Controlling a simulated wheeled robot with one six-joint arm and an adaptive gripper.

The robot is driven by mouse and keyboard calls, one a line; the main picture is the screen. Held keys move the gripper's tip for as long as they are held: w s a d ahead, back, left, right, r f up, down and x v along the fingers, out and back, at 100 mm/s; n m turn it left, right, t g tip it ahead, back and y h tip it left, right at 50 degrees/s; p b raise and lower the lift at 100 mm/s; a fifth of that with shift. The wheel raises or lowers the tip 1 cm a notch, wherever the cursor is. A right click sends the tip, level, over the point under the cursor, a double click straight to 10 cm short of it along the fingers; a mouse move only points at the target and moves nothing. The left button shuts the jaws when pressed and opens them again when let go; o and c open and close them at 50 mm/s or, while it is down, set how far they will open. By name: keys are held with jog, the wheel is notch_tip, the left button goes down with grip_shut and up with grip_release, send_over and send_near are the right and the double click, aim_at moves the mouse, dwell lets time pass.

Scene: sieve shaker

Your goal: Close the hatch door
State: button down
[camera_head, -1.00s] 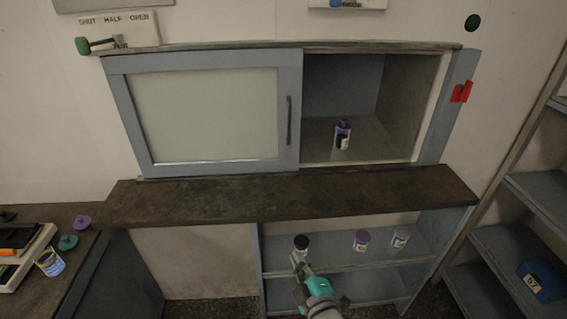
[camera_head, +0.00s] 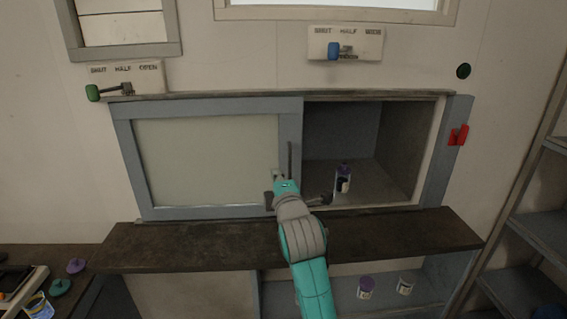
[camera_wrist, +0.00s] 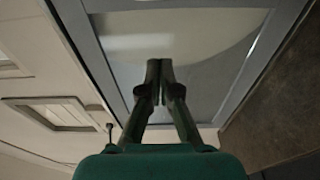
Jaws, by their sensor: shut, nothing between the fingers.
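The hatch door (camera_head: 205,155) is a grey-blue framed sliding panel with a pale pane. It covers the left part of the hatch, and the right part stands open. Its dark vertical bar handle (camera_head: 290,160) is on the right stile. My gripper (camera_head: 278,174) is in front of the door's right side, at the left of the handle in the picture. In the wrist view its fingers (camera_wrist: 160,66) are together and empty, pointing towards the door's pane (camera_wrist: 200,50). I cannot tell whether they touch the door. My wrist hides the door's lower right corner.
A purple-capped bottle (camera_head: 343,179) stands inside the open part. A red catch (camera_head: 458,136) is on the right jamb. The dark counter (camera_head: 180,246) runs below the hatch. Jars (camera_head: 366,287) stand on the shelf underneath. Two lever panels (camera_head: 345,44) are on the wall above.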

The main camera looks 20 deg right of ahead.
aim_at(281, 152)
jog(key=w, duration=0.3)
jog(key=w+d, duration=0.1)
jog(key=w, duration=0.5)
jog(key=shift+w+d+r, duration=0.1)
jog(key=shift+w+d, duration=0.05)
jog(key=shift+s+d, duration=0.25)
jog(key=shift+d, duration=0.9)
jog(key=shift+s+d, duration=0.35)
jog(key=shift+d, duration=0.3)
jog(key=shift+d, duration=0.1)
jog(key=s+d, duration=0.4)
jog(key=d, duration=1)
jog(key=s+d, duration=0.4)
jog(key=d, duration=1.1)
jog(key=s+d, duration=0.4)
jog(key=d, duration=1)
jog(key=shift+s+d, duration=0.4)
jog(key=shift+d, duration=0.15)
